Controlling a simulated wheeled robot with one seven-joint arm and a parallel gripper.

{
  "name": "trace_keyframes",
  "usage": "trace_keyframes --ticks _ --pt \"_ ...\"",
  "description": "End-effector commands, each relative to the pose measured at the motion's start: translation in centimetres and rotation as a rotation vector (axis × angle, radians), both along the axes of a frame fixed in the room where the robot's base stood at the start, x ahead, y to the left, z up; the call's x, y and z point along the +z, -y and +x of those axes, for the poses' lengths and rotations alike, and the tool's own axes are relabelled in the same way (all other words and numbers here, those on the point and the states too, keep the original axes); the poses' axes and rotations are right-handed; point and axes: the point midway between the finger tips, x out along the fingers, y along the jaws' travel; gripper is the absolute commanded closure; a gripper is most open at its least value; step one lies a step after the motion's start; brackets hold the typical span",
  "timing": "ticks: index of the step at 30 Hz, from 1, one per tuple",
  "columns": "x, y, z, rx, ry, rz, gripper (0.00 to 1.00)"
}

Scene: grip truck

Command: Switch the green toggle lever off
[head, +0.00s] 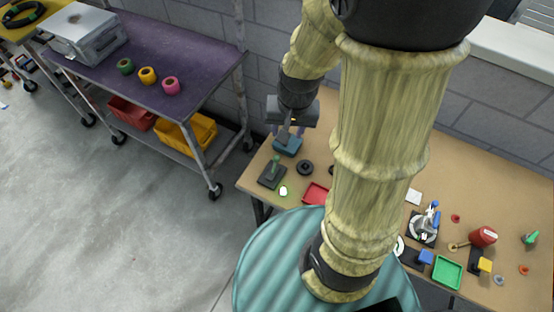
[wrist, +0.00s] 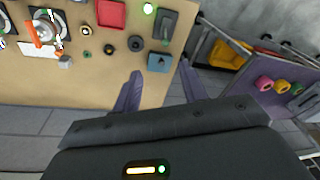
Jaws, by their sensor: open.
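The green toggle lever (head: 276,161) stands on a dark base (head: 270,178) near the left end of the tan table. In the wrist view the lever (wrist: 166,42) shows small at the top, pointing from its dark base (wrist: 169,22) toward my gripper's side. A green-white lamp (head: 283,191) beside the base is lit, and the lamp (wrist: 149,8) is also bright in the wrist view. My gripper (head: 288,132) is open and empty, its two fingers apart in the wrist view (wrist: 160,68). It is near a blue box (head: 288,147) behind the lever, apart from the lever.
A black round knob (head: 305,168) and a red tray (head: 316,194) lie right of the lever. More controls, including a red knob (head: 483,237) and a green tray (head: 447,272), are farther right. A purple cart (head: 190,60) stands left of the table. A block wall is behind.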

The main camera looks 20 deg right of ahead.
Motion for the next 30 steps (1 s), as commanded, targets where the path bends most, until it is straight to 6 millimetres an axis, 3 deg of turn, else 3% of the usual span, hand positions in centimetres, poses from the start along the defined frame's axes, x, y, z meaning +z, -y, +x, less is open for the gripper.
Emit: trace_keyframes --ticks 1,3,9,14,24,30 --pt "-2.4 -0.1 1.1 -0.096 -0.032 0.019 0.58" --pt "-4.5 0.0 2.7 -0.25 -0.066 0.043 0.58" --pt "-8.9 0.3 6.4 -0.61 -0.114 0.07 0.58" --pt "-9.7 0.5 7.5 -0.714 -0.116 0.076 0.58" --pt "-9.7 0.5 7.5 -0.716 -0.116 0.078 0.58" --pt "-11.6 0.5 7.5 -0.716 -0.119 0.076 0.58"
